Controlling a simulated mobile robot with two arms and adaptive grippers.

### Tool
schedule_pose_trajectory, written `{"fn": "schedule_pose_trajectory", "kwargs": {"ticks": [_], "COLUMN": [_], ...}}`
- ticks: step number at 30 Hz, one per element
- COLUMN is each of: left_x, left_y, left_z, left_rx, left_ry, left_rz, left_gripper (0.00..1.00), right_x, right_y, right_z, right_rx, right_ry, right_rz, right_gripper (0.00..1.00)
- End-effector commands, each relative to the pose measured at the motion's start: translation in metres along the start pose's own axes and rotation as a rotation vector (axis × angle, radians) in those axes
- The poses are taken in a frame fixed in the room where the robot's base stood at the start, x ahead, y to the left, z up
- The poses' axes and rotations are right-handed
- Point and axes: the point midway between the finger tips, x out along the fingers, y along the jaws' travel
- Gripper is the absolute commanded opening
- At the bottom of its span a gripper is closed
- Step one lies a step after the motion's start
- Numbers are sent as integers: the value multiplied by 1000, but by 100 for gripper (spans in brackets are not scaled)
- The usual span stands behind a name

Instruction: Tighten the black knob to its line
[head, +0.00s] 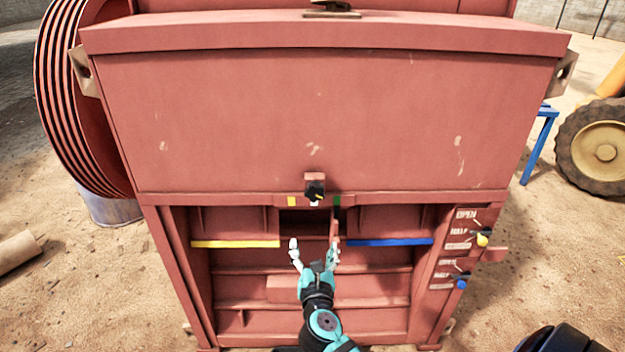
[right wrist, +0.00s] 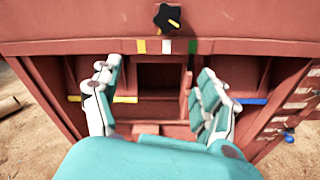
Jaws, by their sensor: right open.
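The black knob (head: 315,190) sits on the front of the red crusher, above the middle opening. It also shows at the top of the right wrist view (right wrist: 168,18), with a yellow pointer mark slanting to the lower right. Below it are a yellow line (right wrist: 141,46), a white line (right wrist: 167,46) and a green line (right wrist: 192,46). My right gripper (head: 314,246) is open and empty, below the knob and apart from it, its fingers on either side of the opening in the right wrist view (right wrist: 160,95). My left gripper is not in view.
The red crusher (head: 310,110) fills the middle, with a yellow bar (head: 235,244) and a blue bar (head: 390,242) inside its frame. Labelled levers with a yellow end (head: 482,240) and a blue end (head: 461,285) are on the right post. A wheel (head: 597,147) stands far right.

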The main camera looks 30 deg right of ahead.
Motion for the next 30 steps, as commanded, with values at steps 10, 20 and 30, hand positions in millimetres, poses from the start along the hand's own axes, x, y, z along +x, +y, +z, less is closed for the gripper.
{"fn": "schedule_pose_trajectory", "kwargs": {"ticks": [10,20,30], "left_x": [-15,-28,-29], "left_y": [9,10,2], "left_z": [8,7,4], "left_rx": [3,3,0], "left_ry": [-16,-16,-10], "left_rz": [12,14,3], "left_gripper": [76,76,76], "right_x": [21,92,156], "right_y": [7,7,6], "right_z": [44,50,51], "right_rx": [-81,-77,-77], "right_ry": [-78,-77,-75], "right_rz": [-9,-8,-8], "right_gripper": [76,76,76]}}
